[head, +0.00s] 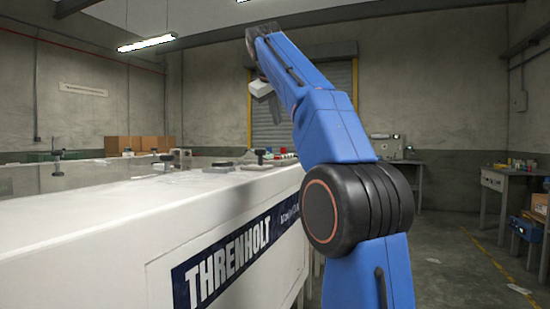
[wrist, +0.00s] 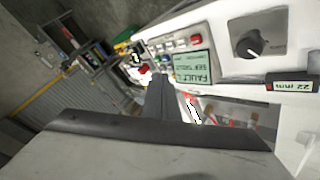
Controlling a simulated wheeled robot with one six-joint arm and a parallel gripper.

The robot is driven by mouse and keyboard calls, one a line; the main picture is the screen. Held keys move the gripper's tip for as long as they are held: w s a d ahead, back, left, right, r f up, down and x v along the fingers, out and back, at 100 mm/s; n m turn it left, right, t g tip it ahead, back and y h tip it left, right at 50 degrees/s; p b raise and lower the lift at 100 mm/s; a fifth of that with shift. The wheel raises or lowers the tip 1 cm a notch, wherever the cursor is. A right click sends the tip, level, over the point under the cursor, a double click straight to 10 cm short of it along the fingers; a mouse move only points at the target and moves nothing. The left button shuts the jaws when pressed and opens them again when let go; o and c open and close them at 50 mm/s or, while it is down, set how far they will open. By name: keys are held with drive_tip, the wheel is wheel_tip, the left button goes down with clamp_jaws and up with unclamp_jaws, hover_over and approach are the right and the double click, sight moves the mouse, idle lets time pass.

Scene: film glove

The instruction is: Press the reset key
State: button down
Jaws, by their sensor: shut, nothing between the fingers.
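The control panel (wrist: 222,38) of the white machine shows in the wrist view, at the upper middle and right. It has a small greenish screen (wrist: 192,68) on which "FAULT" is legible, though it appears turned over. A row of small keys (wrist: 178,43), including red and pale ones, runs along the screen's edge. I cannot read any key's label, so I cannot tell which is the reset key. My gripper (wrist: 160,84) is shut and empty, with its tips in front of the panel beside the screen. In the head view my gripper (head: 272,104) hangs above the machine, partly behind my arm.
A black knob (wrist: 249,44) and a "22 mm" tag (wrist: 292,87) are right of the screen. A red button (wrist: 144,69) is left of it. The long white machine body (head: 100,225) fills the left of the head view. Open floor (head: 455,265) is at right, before a workbench (head: 500,180).

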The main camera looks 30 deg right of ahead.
idle(0.4)
drive_tip(key=shift+f, duration=4.35)
drive_tip(key=shift+f, duration=0.2)
drive_tip(key=shift+f, duration=0.25)
drive_tip(key=shift+f, duration=0.4)
drive_tip(key=shift+r, duration=0.85)
drive_tip(key=shift+r, duration=2.5)
